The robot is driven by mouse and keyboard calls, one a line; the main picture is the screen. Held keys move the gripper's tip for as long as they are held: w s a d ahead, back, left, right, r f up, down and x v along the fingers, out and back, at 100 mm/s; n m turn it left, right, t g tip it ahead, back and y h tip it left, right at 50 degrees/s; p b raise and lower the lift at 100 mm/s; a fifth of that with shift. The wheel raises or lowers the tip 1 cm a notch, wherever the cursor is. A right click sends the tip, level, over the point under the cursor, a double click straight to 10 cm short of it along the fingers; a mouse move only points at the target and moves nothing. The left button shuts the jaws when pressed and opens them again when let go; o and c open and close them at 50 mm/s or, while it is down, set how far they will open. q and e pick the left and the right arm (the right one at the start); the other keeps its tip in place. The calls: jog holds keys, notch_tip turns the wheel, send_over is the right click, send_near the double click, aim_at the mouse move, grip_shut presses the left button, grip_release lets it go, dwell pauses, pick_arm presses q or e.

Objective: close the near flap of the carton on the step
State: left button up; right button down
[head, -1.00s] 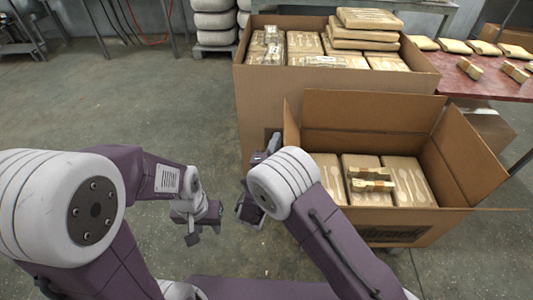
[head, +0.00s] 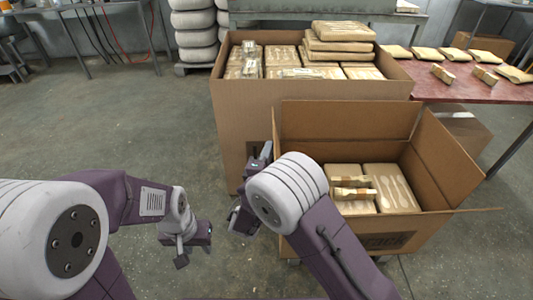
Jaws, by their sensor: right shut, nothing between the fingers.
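The open carton (head: 428,228) sits low at the right, with paper-wrapped packs (head: 392,187) inside. Its far panel (head: 345,122) stands up and its right panel (head: 452,165) leans outward. The near side's left part is hidden behind my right arm. A thin cardboard edge (head: 470,211) juts right from the front corner; I cannot tell which flap it belongs to. My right gripper (head: 240,222) is shut and empty, just left of the carton's near-left corner. My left gripper (head: 192,250) is further left over the floor; its jaw opening is unclear.
A larger carton (head: 290,100) full of wrapped packs stands behind the open one. A red table (head: 455,85) with packs is at the back right. White rounded stacks (head: 195,38) stand at the back. The floor (head: 90,125) at the left is clear.

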jog(key=d+m+b, duration=0.2)
jog(key=d, duration=0.1)
jog(key=shift+r, duration=0.15)
jog(key=shift+d+r+m+g+b, duration=0.15)
jog(key=shift+d+m+g+b, duration=0.45)
jog(key=shift+d+m+b, duration=1)
